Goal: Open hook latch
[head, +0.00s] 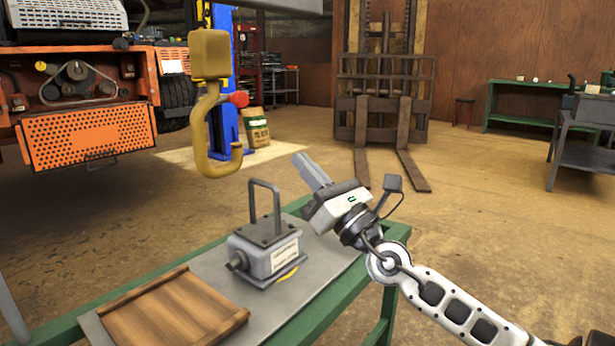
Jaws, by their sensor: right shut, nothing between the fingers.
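A yellow crane hook (212,120) hangs at the upper left centre from a yellow block (210,54). A red knob (238,99) sticks out on its right side, by the hook's opening; whether the latch is open is too small to tell. My right gripper (308,168) is shut and empty. It points up and left, lower and to the right of the hook, clearly apart from it. A grey metal block with a handle (268,250) stands upright on the bench, left of my right gripper. My left gripper is not in view.
A green-framed bench (332,259) lies below, with a wooden board (168,312) on its left part. A forklift (385,100) stands behind. Workbenches are at the right. The floor between is open.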

